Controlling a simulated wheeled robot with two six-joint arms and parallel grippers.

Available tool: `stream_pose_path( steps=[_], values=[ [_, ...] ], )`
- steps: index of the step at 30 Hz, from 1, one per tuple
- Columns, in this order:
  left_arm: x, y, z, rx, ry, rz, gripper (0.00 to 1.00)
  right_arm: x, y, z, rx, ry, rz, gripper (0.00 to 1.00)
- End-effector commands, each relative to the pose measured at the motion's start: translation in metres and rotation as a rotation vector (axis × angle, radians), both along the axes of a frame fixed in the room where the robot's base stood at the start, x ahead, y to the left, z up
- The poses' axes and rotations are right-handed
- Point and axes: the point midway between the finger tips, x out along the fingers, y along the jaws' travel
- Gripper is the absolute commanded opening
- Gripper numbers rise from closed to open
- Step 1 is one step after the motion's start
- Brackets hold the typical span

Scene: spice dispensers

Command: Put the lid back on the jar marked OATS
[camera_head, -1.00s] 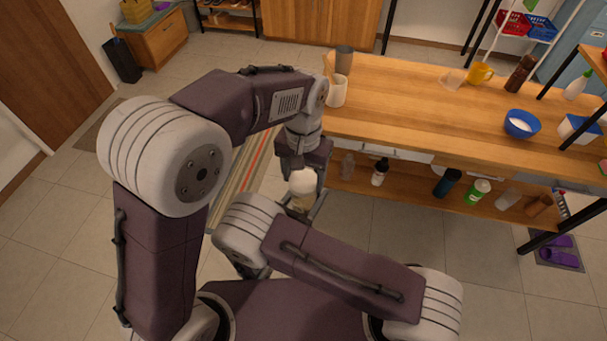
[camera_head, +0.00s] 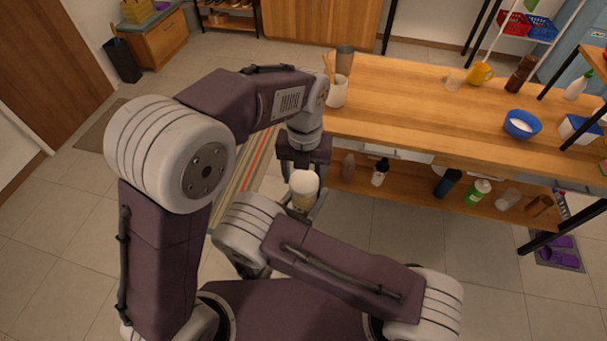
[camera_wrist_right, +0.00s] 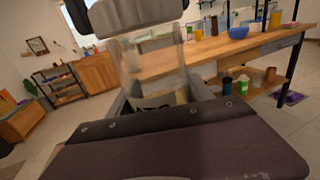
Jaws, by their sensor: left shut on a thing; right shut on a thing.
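The white round lid (camera_head: 304,181) is in my left gripper (camera_head: 305,172), which points down and is shut on it. The clear glass jar (camera_head: 302,203) is directly below, shut in my right gripper (camera_head: 304,212). In the right wrist view the jar (camera_wrist_right: 150,70) stands roughly upright between my fingers, with part of its black lettering visible low on the glass.
A wooden bench (camera_head: 420,110) stands to the right, with a utensil crock (camera_head: 337,92), blue bowl (camera_head: 521,124) and yellow mug (camera_head: 481,73) on top. Its lower shelf (camera_head: 410,194) holds several bottles. Both grippers are over open floor beside the bench's left end.

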Motion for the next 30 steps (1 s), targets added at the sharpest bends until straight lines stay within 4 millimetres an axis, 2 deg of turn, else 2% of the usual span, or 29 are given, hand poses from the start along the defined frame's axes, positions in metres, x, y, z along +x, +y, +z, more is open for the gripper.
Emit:
stream_pose_path(
  steps=[4, 13, 14, 16, 25, 30],
  values=[
    [0.001, -0.001, 0.001, -0.001, -0.003, -0.170, 0.26, 0.000, 0.000, -0.001, 0.001, 0.002, -0.001, 0.00],
    [0.001, -0.001, 0.001, -0.002, -0.004, -0.198, 0.26, 0.000, 0.000, -0.001, 0.001, 0.002, -0.001, 0.00],
    [0.001, -0.001, 0.001, -0.002, -0.004, -0.198, 0.67, 0.000, 0.000, -0.001, 0.001, 0.002, -0.001, 0.00],
    [0.001, -0.001, 0.001, -0.002, -0.004, -0.197, 0.86, 0.000, 0.000, -0.001, 0.001, 0.002, -0.001, 0.00],
    [0.000, -0.001, 0.001, -0.001, -0.002, -0.196, 0.86, 0.000, 0.000, 0.000, 0.001, 0.001, 0.000, 0.00],
    [0.001, -0.001, 0.022, -0.003, -0.005, -0.195, 0.86, 0.000, 0.000, 0.000, 0.000, 0.000, 0.000, 0.00]
  ],
)
